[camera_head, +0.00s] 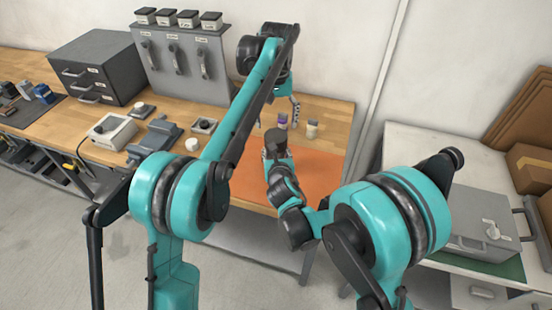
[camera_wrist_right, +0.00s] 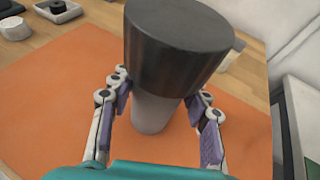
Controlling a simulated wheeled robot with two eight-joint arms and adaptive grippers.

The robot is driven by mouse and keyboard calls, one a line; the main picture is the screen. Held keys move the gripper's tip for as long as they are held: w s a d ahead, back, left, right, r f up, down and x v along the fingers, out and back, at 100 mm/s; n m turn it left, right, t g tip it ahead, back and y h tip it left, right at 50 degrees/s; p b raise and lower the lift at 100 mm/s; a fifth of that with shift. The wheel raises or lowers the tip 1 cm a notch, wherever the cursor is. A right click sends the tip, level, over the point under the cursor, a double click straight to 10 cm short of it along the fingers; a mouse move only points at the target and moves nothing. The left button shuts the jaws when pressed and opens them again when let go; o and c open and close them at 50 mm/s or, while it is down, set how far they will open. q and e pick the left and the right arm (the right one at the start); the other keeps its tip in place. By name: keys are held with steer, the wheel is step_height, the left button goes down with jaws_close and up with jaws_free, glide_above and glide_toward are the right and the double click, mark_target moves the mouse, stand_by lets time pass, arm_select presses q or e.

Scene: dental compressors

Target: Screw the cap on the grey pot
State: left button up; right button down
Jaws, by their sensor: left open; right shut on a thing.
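The grey pot (camera_wrist_right: 150,114) stands between the fingers of my right gripper (camera_wrist_right: 160,90) in the right wrist view. A wide dark cap-like cylinder (camera_wrist_right: 176,45) covers its top in this view; I cannot tell whether the two are threaded together. My right gripper is shut on the pot, over the orange mat (camera_wrist_right: 60,105). In the head view my right gripper (camera_head: 278,135) is small and partly hidden by its own wrist. My left gripper (camera_head: 294,108) is open, fingers down, above and slightly behind the right one, with nothing visible in it.
A pale jar (camera_head: 311,130) stands just right of the grippers. On the bench's left are a grey drawer cabinet (camera_head: 97,66), a panel with handles (camera_head: 185,65), a vise (camera_head: 155,137) and a white box (camera_head: 110,130). The orange mat's right part is clear.

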mark_target(276, 135)
arm_select(q)
steer(key=shift+r+n, duration=0.45)
steer(key=shift+n, duration=0.15)
step_height(276, 135, down, 8)
steer(key=shift+f, duration=0.1)
stand_by(0.3)
steer(key=c, duration=1.2)
steer(key=o, duration=1.4)
